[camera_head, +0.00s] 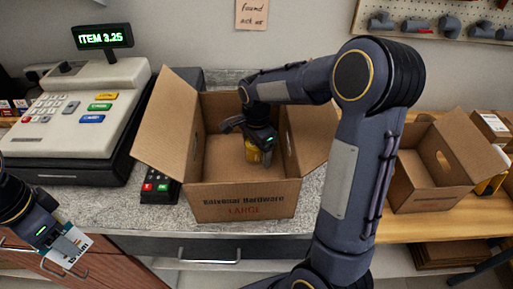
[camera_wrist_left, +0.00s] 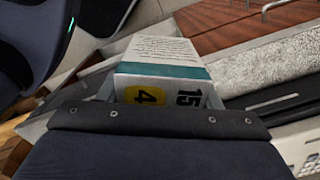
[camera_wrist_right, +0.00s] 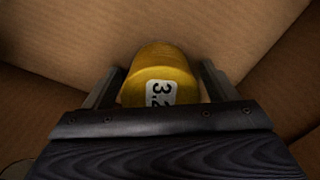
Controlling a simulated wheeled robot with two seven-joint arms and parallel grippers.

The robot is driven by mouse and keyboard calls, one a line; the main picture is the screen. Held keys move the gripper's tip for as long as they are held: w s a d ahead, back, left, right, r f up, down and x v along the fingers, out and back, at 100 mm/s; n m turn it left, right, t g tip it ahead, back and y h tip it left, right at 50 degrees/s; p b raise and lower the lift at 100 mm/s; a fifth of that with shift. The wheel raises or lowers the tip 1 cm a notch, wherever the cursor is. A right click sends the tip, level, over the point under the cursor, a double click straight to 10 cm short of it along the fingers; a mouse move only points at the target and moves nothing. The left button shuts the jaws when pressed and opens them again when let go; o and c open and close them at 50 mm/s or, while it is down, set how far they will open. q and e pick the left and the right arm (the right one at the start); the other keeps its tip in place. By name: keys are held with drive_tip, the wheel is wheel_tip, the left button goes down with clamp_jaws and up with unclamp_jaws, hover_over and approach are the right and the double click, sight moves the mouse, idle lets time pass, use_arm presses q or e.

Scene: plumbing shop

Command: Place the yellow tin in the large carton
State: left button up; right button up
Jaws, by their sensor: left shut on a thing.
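The large carton (camera_head: 240,200) stands open on the counter, its flaps spread and "LARGE" printed on its front. The yellow tin (camera_head: 252,155) is inside it, low down; the front wall and my gripper partly hide it. My right gripper (camera_head: 258,143) reaches down into the carton. In the right wrist view, the tin (camera_wrist_right: 160,78) with its price label stands between the fingers, with narrow gaps seeming to show beside it. My left gripper (camera_head: 60,243) is shut on a white and teal box (camera_head: 68,250), which also shows in the left wrist view (camera_wrist_left: 165,60).
A cash register (camera_head: 85,95) with a lit display stands left of the carton, a card terminal (camera_head: 155,187) between them. A smaller open carton (camera_head: 425,175) is on the wooden surface at right. My left gripper hangs in front of the drawers.

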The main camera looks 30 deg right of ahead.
drive_tip(key=shift+r, duration=0.1)
wheel_tip(320, 180, up, 12)
drive_tip(key=shift+r, duration=0.1)
idle(0.4)
idle(0.4)
